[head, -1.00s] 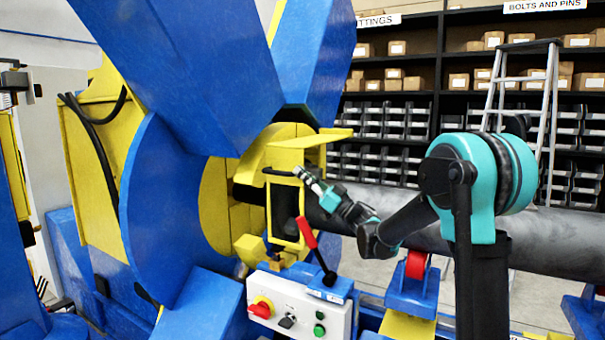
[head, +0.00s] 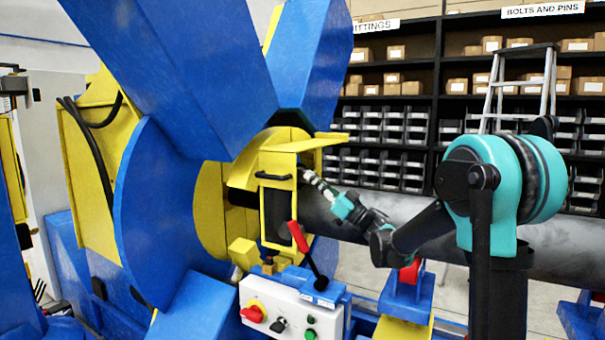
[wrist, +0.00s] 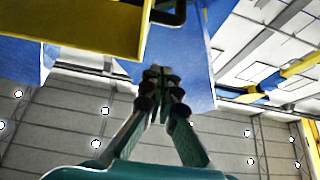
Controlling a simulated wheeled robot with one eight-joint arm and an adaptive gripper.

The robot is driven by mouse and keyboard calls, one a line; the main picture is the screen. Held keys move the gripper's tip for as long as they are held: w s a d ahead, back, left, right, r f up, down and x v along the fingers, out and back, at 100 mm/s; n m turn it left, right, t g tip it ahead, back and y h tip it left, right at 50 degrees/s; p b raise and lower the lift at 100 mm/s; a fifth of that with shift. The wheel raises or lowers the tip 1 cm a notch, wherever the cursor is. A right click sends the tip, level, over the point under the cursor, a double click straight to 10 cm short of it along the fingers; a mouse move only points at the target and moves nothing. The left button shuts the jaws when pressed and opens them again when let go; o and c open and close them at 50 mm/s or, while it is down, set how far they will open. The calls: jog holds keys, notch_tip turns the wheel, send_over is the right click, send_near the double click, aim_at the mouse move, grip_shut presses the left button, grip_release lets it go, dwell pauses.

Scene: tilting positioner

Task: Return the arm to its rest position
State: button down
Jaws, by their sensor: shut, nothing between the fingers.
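My arm, teal and black, reaches in from the right in the head view. My gripper (head: 304,174) is shut and empty, its tips close to the right edge of the yellow box-like frame (head: 263,215) with a black handle (head: 275,177). Whether the tips touch the frame I cannot tell. In the wrist view the shut fingers (wrist: 161,78) point up toward a blue surface, with a yellow panel (wrist: 75,25) and a black handle (wrist: 170,12) just beyond and above them.
A red-knobbed lever (head: 299,237) and white control box (head: 292,308) stand below the gripper. A thick grey pipe (head: 345,215) runs behind my forearm. The large blue positioner (head: 160,190) fills the left. Shelves (head: 440,90) and a ladder (head: 517,85) stand behind.

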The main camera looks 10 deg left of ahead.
jog(key=w+d+f+m+t+h, duration=0.2)
jog(key=d+f+m+t+h, duration=0.1)
jog(key=d+m+t+h, duration=0.4)
jog(key=w+d+f+m+t+h, duration=0.25)
jog(key=d+m+t+h, duration=0.35)
jog(key=d, duration=0.4)
jog(key=s+d+f+m+g+h, duration=0.3)
jog(key=s+d+f+g+h, duration=0.1)
jog(key=d+f+h, duration=0.6)
jog(key=s+d+f+g+h, duration=0.1)
jog(key=s+d+f+g, duration=0.15)
jog(key=s+f, duration=0.35)
jog(key=s+d+f+g, duration=0.2)
jog(key=s+f+g, duration=0.15)
jog(key=f, duration=0.45)
jog(key=s+f+g, duration=0.3)
jog(key=s+f, duration=0.3)
jog(key=s, duration=0.4)
jog(key=s+a+f+n+g+y, duration=0.1)
jog(key=s+f+g, duration=0.2)
jog(key=s+f, duration=0.4)
jog(key=s, duration=0.3)
jog(key=shift+s+a+f+g, duration=0.15)
jog(key=shift+a+g, duration=0.15)
jog(key=shift+g, duration=0.1)
jog(key=shift+d, duration=0.15)
